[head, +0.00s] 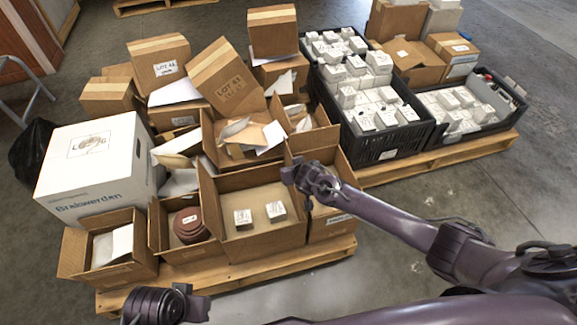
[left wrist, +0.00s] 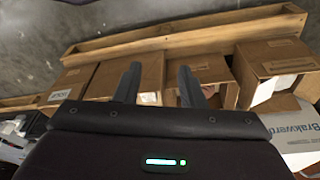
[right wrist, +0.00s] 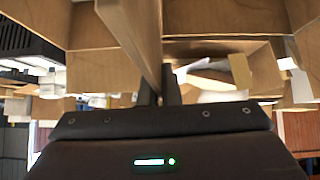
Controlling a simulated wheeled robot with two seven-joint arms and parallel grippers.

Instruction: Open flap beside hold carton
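An open brown carton (head: 253,240) near the front of the pallet holds two small white labelled boxes (head: 258,213). A second open carton (head: 330,228) stands against its right side. My right gripper (head: 292,174) is at the upright cardboard where these two cartons meet. In the right wrist view an upright cardboard flap (right wrist: 135,30) runs down between the close-set fingers (right wrist: 160,92), which look shut on it. Which carton the flap belongs to is hard to tell. My left gripper (head: 200,308) is low in front of the pallet; its fingers (left wrist: 157,85) are apart and empty.
A carton with brown discs (head: 188,250) and a small open carton (head: 110,270) stand left. A white box (head: 95,165) and stacked cartons (head: 160,62) are behind. Black crates (head: 395,145) of white boxes stand right. Floor in front of the wooden pallet (head: 230,272) is clear.

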